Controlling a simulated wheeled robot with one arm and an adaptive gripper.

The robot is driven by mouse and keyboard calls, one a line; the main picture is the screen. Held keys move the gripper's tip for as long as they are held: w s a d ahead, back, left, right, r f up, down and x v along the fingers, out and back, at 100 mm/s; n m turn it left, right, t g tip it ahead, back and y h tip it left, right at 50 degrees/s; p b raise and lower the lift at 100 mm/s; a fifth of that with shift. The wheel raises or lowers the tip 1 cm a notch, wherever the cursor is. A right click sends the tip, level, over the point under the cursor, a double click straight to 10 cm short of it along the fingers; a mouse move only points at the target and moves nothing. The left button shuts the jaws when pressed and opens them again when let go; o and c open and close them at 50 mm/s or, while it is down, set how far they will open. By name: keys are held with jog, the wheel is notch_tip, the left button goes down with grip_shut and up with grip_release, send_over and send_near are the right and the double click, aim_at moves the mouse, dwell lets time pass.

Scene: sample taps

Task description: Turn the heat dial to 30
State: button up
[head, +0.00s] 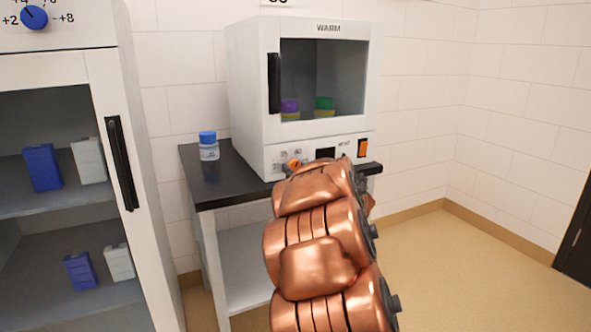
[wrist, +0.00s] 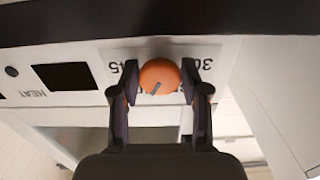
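The heat dial (wrist: 160,76) is a round orange knob with a dark pointer line, on the white front panel of the warming cabinet (head: 250,100). In the wrist view the panel's lettering is upside down, and the pointer slants to the lower left. The mark 30 (wrist: 208,66) is at the upper right of the dial, away from the pointer. My gripper (wrist: 160,84) has one finger on each side of the dial, very close to it; I cannot tell whether both touch. In the head view the dial (head: 295,164) shows just beyond my copper-coloured arm.
A dark display (wrist: 64,76) and a round button are beside the dial. An orange switch (head: 363,147) is at the panel's right end. A blue-capped bottle (head: 208,147) stands on the dark bench (head: 205,190), left of the cabinet.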

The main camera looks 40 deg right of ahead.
jog(key=c, duration=0.6)
jog(key=shift+n, duration=0.3)
jog(key=n+p, duration=0.1)
jog(key=n, duration=0.3)
jog(key=shift+r+n, duration=0.1)
jog(key=shift+n, duration=0.2)
jog(key=n, duration=0.5)
jog(key=n+b, duration=0.1)
jog(key=n, duration=0.5)
jog(key=shift+n+b, duration=0.3)
jog(key=shift+n, duration=0.1)
jog(key=n+b, duration=0.1)
jog(key=n, duration=0.2)
jog(key=shift+n, duration=0.3)
jog(key=shift+n+b, duration=0.3)
jog(key=shift+n, duration=1.4)
